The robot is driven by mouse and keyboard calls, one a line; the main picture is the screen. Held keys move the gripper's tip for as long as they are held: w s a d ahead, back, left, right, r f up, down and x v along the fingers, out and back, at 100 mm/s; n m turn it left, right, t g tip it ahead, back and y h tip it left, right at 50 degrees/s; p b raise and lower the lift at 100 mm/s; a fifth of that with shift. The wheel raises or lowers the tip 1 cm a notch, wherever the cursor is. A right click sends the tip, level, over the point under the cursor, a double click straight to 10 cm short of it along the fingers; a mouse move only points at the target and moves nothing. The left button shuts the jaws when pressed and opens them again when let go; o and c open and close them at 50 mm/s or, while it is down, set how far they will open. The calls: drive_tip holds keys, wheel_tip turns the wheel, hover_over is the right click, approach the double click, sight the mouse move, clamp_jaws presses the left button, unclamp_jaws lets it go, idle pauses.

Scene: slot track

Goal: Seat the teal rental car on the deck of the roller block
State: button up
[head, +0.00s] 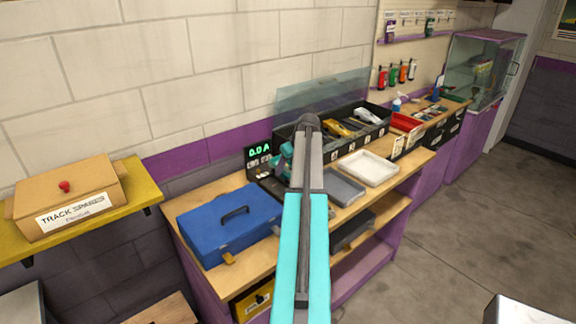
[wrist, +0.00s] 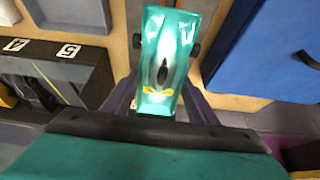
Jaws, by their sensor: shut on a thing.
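The teal rental car (wrist: 165,50) is in the middle of the wrist view, with a yellow mark on its near end and dark wheels at its sides. My gripper (wrist: 163,98) is shut on it, with dark fingers at both sides. The car is over the wooden bench top, and I cannot tell its height. In the head view my arm hides most of this spot; some teal shows beside it, but I cannot tell gripper from car. A dark unit with a green display (head: 259,150) stands there. I cannot make out the roller block or its deck for certain.
A blue toolbox (head: 230,225) stands on the bench (head: 190,232) left of my arm. A grey tray (head: 343,187) and a white tray (head: 368,168) lie to the right.

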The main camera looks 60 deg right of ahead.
drive_tip(key=shift+f+b, duration=1.1)
drive_tip(key=shift+f, duration=1.3)
drive_tip(key=shift+f+b, duration=0.6)
drive_tip(key=shift+b, duration=0.05)
idle(0.6)
drive_tip(key=o, duration=1.3)
drive_tip(key=shift+c, duration=0.2)
drive_tip(key=shift+s+r+p, duration=0.1)
drive_tip(key=shift+r+p, duration=1.85)
drive_tip(key=shift+r, duration=3.05)
